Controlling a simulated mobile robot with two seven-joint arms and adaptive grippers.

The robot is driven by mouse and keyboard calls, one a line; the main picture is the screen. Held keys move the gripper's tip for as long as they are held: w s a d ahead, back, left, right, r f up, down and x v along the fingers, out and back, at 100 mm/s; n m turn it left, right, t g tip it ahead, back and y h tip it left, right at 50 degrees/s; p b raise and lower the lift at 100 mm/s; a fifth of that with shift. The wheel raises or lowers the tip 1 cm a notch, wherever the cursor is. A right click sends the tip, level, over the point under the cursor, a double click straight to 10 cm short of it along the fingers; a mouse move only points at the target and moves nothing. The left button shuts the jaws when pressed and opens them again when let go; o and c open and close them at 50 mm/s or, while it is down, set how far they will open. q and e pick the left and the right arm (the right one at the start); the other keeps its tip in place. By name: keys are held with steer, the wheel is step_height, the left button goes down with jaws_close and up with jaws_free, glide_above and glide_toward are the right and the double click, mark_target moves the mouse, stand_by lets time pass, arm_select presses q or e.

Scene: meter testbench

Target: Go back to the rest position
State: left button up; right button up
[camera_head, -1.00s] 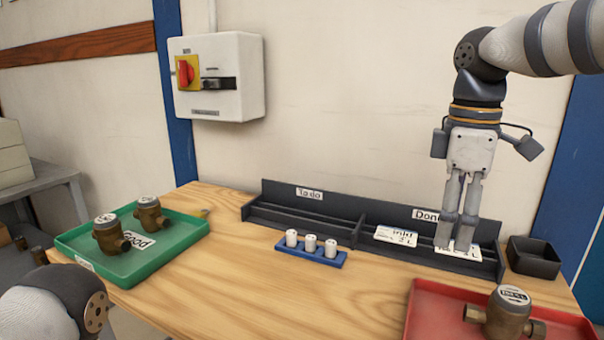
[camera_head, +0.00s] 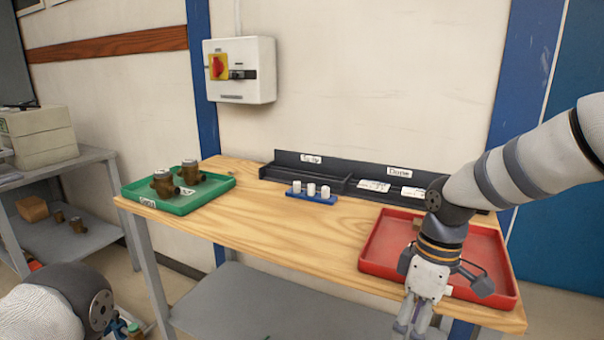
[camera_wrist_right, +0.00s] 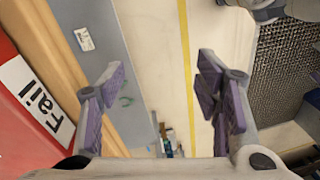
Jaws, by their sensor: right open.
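My right gripper (camera_head: 413,318) hangs in front of the table's front edge, beside the red tray (camera_head: 378,262) and below its rim. It is empty, with its fingers spread apart in the right wrist view (camera_wrist_right: 160,80). That view shows the floor between the fingers and the red tray's "Fail" label (camera_wrist_right: 38,97) at the left. My left arm link (camera_head: 65,305) shows at the lower left of the head view; its gripper is out of the picture.
The wooden table (camera_head: 290,235) holds a green tray (camera_head: 205,200) with brass meters, a blue holder (camera_head: 312,198) with white cylinders, and a dark rack (camera_head: 345,170) with white cards on its "Done" side. A grey shelf (camera_head: 65,235) stands left. A switch box (camera_head: 240,70) hangs on the wall.

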steer(key=s+a+f+m+g, duration=0.1)
steer(key=s+f+m, duration=0.5)
steer(key=s+f, duration=1.5)
steer(key=s+d+m, duration=0.2)
steer(key=s, duration=0.7)
steer(key=s+d+f+m+h, duration=0.1)
steer(key=s+d+m, duration=0.2)
steer(key=s, duration=0.5)
steer(key=shift+s+d+f, duration=0.15)
steer(key=shift+s, duration=0.2)
